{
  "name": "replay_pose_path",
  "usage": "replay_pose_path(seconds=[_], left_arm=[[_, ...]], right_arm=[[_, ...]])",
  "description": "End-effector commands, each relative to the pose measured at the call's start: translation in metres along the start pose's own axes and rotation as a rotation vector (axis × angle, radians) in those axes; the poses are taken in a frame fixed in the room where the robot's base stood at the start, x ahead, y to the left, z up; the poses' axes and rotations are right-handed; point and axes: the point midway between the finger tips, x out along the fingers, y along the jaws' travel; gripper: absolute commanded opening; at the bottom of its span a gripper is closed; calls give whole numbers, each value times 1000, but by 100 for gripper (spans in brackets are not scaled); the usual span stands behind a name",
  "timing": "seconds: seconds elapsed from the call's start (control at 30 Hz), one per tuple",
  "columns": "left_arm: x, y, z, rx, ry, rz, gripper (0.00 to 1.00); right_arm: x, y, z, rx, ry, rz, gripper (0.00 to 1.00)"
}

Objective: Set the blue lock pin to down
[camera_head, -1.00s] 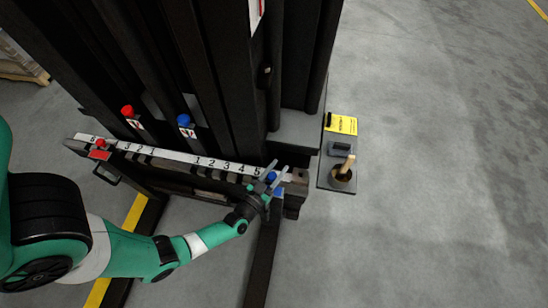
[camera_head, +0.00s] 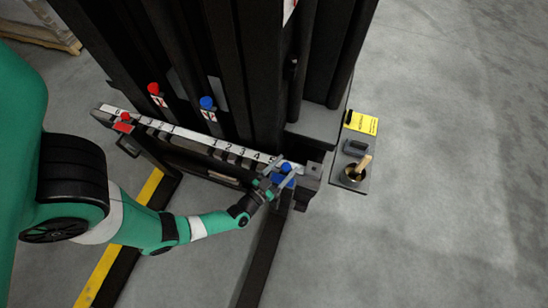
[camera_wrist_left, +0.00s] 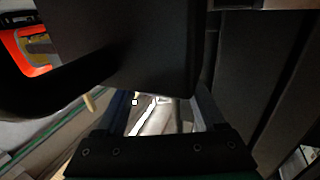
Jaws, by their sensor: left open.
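The blue lock pin (camera_head: 286,168) is a small blue knob at the right end of the numbered bar (camera_head: 240,154), above a blue plate. My left gripper (camera_head: 282,173) is open, with its fingers right around or beside this knob. I cannot tell whether they touch it. In the left wrist view, my left gripper's fingers (camera_wrist_left: 161,105) stand apart, and a large dark block fills the area just ahead of them. The pin is not clearly visible there. A second blue knob (camera_head: 206,102) and a red knob (camera_head: 154,88) stand on the mast behind the bar. My right gripper is out of view.
A plate with a yellow label (camera_head: 362,123) and a cup holding a wooden handle (camera_head: 361,167) lies right of the bar. A small red knob (camera_head: 126,116) sits at the bar's left end. An orange-red loop (camera_wrist_left: 22,48) shows in the wrist view. Open floor (camera_head: 450,200) lies right.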

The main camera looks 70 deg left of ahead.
Motion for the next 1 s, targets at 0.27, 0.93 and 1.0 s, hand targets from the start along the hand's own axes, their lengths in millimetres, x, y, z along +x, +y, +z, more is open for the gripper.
replay_pose_path(seconds=[0.27,0.93,1.0], left_arm=[[-63,3,-2,0,-2,11,71],[-83,0,0,1,-2,-1,71],[-83,0,0,1,-2,-1,71]], right_arm=[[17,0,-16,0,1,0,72],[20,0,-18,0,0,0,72],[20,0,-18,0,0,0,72]])
